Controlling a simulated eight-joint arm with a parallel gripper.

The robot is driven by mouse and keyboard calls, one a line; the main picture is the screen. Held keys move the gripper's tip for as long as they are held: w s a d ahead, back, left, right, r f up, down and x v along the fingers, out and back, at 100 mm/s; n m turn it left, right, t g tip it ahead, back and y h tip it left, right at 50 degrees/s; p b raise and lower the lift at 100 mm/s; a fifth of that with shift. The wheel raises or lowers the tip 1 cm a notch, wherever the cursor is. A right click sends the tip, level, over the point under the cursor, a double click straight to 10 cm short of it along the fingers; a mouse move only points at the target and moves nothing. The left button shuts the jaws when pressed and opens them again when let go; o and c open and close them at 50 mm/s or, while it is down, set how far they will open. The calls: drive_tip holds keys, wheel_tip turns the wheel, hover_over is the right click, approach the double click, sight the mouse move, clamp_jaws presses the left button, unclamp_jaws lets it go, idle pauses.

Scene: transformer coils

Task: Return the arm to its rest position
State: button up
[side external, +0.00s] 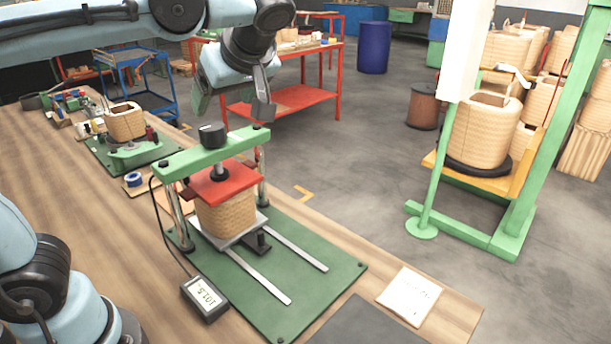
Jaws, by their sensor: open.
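My arm reaches in from the upper left, and my gripper (259,104) hangs above and behind the green press (190,152). It is open, and I see nothing held in it. It looks apart from the press, though its exact height is hard to judge. In the press, a tan wound coil (227,217) stands upright on a metal plate. A red plate (222,180) rests on the coil's top, under the press's black knob (212,135).
A wired display (205,298) sits at the press's left front. A smaller coil (125,122) stands on a green fixture further back. A paper (409,294) lies at the table's right. A green frame (520,210) holding a large coil stands on the floor at right.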

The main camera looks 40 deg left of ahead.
sight(211, 126)
drive_tip(key=x, duration=1.1)
drive_tip(key=shift+a+f, duration=0.1)
drive_tip(key=shift+f, duration=0.05)
drive_tip(key=v, duration=1.2)
drive_tip(key=x, duration=1.2)
drive_tip(key=shift+a+f, duration=0.1)
drive_tip(key=shift+m+t, duration=0.6)
drive_tip(key=shift+m, duration=0.2)
drive_tip(key=m+t+h, duration=0.2)
drive_tip(key=m+t, duration=0.1)
drive_tip(key=m, duration=0.2)
drive_tip(key=shift+t, duration=0.4)
drive_tip(key=shift+m+t+h, duration=0.65)
drive_tip(key=shift+m+h, duration=0.65)
drive_tip(key=shift+m, duration=0.6)
drive_tip(key=shift+m+t+h, duration=0.65)
drive_tip(key=shift+m+h, duration=0.65)
drive_tip(key=shift+m, duration=0.6)
drive_tip(key=shift+v, duration=0.8)
